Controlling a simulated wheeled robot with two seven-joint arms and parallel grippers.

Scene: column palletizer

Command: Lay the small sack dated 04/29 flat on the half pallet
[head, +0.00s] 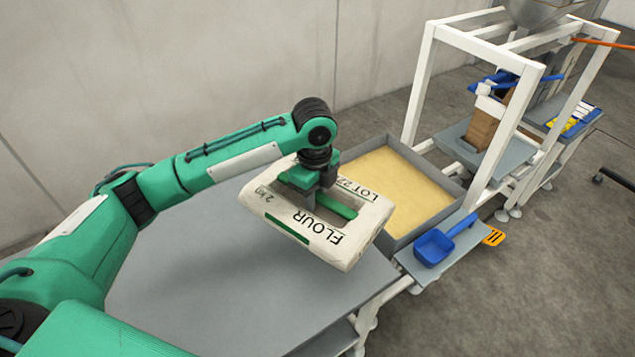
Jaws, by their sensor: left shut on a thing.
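A small white flour sack (355,249) with green bands is printed "FLOUR", "2 kg" and a partly covered "LOT 22". No date is readable on the side I see. My left gripper (322,200) is above the sack and shut on it. The sack hangs over the right end of a grey table (220,280), its face tilted toward me. The gripper covers part of its print. My right gripper is not in view. I cannot make out a half pallet in this view.
A grey bin (455,197) of yellowish material stands just behind the sack. A blue scoop (434,247) lies on a small shelf to the right. A white frame (421,85) holding a brown paper bag (482,131) stands farther back. Grey floor is open at the right.

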